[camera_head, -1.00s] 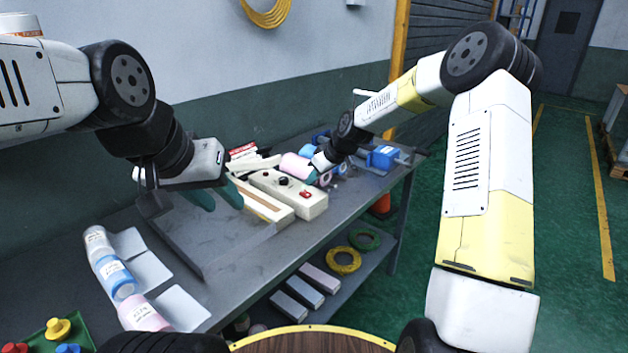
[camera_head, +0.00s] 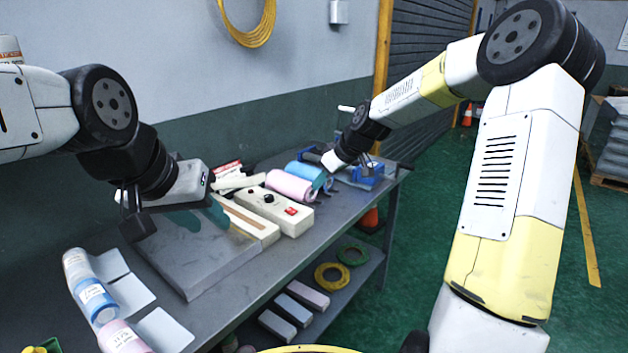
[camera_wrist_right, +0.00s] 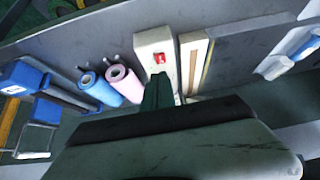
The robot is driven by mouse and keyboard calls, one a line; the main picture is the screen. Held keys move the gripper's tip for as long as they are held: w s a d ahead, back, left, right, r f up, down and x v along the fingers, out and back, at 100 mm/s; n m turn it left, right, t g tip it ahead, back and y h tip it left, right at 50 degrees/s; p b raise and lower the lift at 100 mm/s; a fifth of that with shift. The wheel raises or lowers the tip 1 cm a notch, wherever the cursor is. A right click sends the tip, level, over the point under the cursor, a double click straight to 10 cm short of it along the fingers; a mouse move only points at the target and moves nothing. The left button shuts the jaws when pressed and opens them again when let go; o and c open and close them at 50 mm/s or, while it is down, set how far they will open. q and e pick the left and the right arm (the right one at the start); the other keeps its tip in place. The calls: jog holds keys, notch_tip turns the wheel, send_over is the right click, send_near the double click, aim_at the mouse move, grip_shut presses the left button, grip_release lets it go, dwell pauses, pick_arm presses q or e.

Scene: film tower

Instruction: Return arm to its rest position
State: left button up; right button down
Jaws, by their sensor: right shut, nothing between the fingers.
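My right arm reaches in from the right in the head view, its white wrist end above the far end of the bench. In the right wrist view my right gripper (camera_wrist_right: 158,92) shows dark green fingers, shut and empty. Beyond them lie a blue roll (camera_wrist_right: 100,88) and a pink roll (camera_wrist_right: 124,84). The same pink roll (camera_head: 290,186) and blue roll (camera_head: 305,174) lie on the bench in the head view, near the right wrist, which hides part of that area. My left gripper (camera_head: 200,216) has two teal fingers apart over the grey plate, with nothing seen between them.
Tape rings (camera_head: 332,276) lie on the lower shelf.

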jog(key=s+d+r+m+h, duration=0.1)
jog(key=s+d+r+m, duration=0.2)
jog(key=s, duration=1.3)
jog(key=s+d+r+m+t+h, duration=0.1)
jog(key=s+d+r+m, duration=0.3)
jog(key=s, duration=1.2)
notch_tip(320, 180, up, 4)
jog(key=shift+s+d+m+h, duration=0.15)
jog(key=shift+s+m+h, duration=0.2)
jog(key=shift+m+h, duration=0.45)
